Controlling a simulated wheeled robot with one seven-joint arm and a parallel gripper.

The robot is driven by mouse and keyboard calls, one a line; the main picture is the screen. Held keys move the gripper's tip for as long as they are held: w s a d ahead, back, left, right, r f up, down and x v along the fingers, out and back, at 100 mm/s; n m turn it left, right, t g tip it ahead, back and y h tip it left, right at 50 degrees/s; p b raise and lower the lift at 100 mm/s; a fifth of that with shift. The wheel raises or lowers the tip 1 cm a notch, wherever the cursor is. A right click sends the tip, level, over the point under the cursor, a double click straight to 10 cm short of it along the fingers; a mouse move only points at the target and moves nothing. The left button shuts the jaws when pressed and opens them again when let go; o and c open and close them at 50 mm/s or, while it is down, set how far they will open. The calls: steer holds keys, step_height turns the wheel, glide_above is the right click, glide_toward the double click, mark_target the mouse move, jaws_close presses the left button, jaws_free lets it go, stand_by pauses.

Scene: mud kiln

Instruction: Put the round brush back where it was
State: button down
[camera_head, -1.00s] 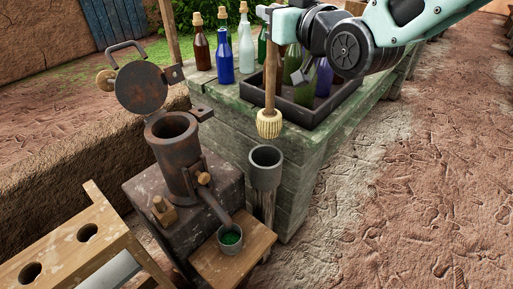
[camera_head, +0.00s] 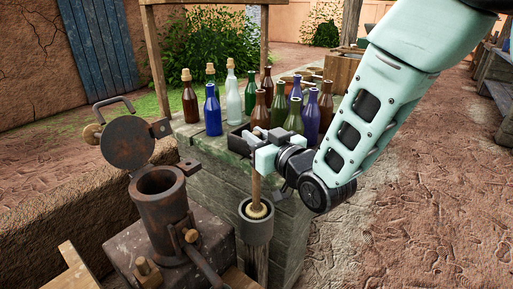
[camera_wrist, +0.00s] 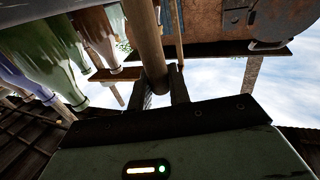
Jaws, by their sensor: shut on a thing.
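The round brush has a wooden handle (camera_head: 256,188) and a pale bristle head (camera_head: 256,211). The head sits inside the mouth of a grey cylindrical cup (camera_head: 256,229) on a wooden post, with the handle standing nearly upright. My gripper (camera_head: 259,146) is shut on the upper part of the handle, above the cup. In the wrist view the handle (camera_wrist: 148,40) runs between the two fingers (camera_wrist: 163,88). How deep the head sits in the cup is hidden by the cup's wall.
A rusty metal cylinder (camera_head: 162,200) with a raised round lid (camera_head: 127,137) stands left of the cup. Open dirt ground (camera_head: 400,220) lies to the right.

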step_height(320, 180, down, 3)
steer(key=shift+r, duration=0.15)
steer(key=c, duration=1.3)
jaws_free()
